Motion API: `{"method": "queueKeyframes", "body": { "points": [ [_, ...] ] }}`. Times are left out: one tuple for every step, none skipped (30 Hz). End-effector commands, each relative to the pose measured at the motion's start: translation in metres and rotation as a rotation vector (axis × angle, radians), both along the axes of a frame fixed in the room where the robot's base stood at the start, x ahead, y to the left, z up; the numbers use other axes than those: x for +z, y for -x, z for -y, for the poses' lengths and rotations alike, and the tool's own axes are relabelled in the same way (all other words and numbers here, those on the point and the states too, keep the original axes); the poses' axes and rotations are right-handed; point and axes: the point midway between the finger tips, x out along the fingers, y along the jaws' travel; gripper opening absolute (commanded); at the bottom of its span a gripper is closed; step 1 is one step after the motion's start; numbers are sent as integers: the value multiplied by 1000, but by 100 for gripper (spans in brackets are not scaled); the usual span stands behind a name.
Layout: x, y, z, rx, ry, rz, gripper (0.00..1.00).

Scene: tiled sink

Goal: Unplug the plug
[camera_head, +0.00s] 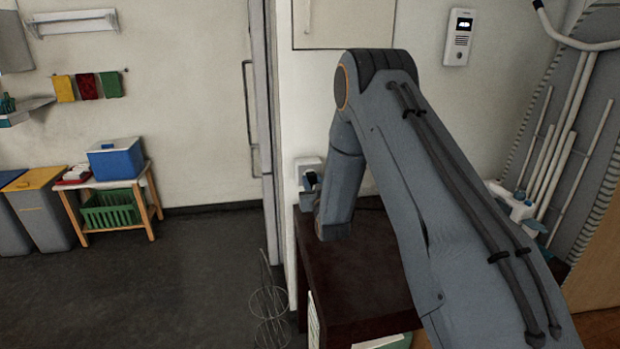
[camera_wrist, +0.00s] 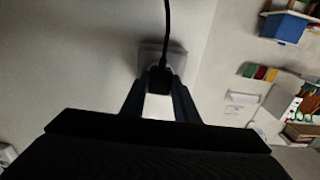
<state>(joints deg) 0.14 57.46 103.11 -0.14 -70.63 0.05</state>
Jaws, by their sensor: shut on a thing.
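The black plug (camera_wrist: 160,79) sits at the pale wall socket (camera_wrist: 150,52) in the wrist view, with its black cord (camera_wrist: 167,25) running up out of the picture. My gripper (camera_wrist: 159,88) has its two dark fingers on either side of the plug and is shut on it. In the head view the socket (camera_head: 307,164) is a small white box on the wall, left of my arm. My gripper (camera_head: 311,184) shows only in part there, just below the socket. Whether the plug's prongs are inside the socket is hidden.
A dark brown table (camera_head: 350,280) stands below my arm against the wall. A white intercom (camera_head: 458,37) hangs on the wall at upper right. A wire rack (camera_head: 269,305) stands on the floor left of the table. The floor further left is open.

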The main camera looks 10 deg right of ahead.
Motion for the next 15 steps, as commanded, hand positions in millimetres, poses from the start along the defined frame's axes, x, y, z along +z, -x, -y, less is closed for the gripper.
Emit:
{"method": "queueKeyframes", "body": {
  "points": [
    [0, 2, 0, 0, 0, -1, 0],
    [0, 4, 0, 0, 0, -1, 0],
    [0, 5, 0, 0, 0, -2, 0],
    [0, 6, 0, 0, 0, -2, 0],
    [0, 7, 0, 0, 0, -2, 0],
    [0, 9, 0, 0, 0, -2, 0],
    [0, 10, 0, 0, 0, -1, 0],
    [0, 11, 0, 0, 0, -1, 0],
    [0, 12, 0, 0, 0, -1, 0],
    [0, 13, 0, 0, 0, -1, 0],
    [0, 14, 0, 0, 0, -1, 0],
    [0, 16, 0, 0, 0, -1, 0],
    [0, 17, 0, 0, 0, -1, 0],
    [0, 18, 0, 0, 0, -2, 0],
    [0, 19, 0, 0, 0, -2, 0]
  ]
}}
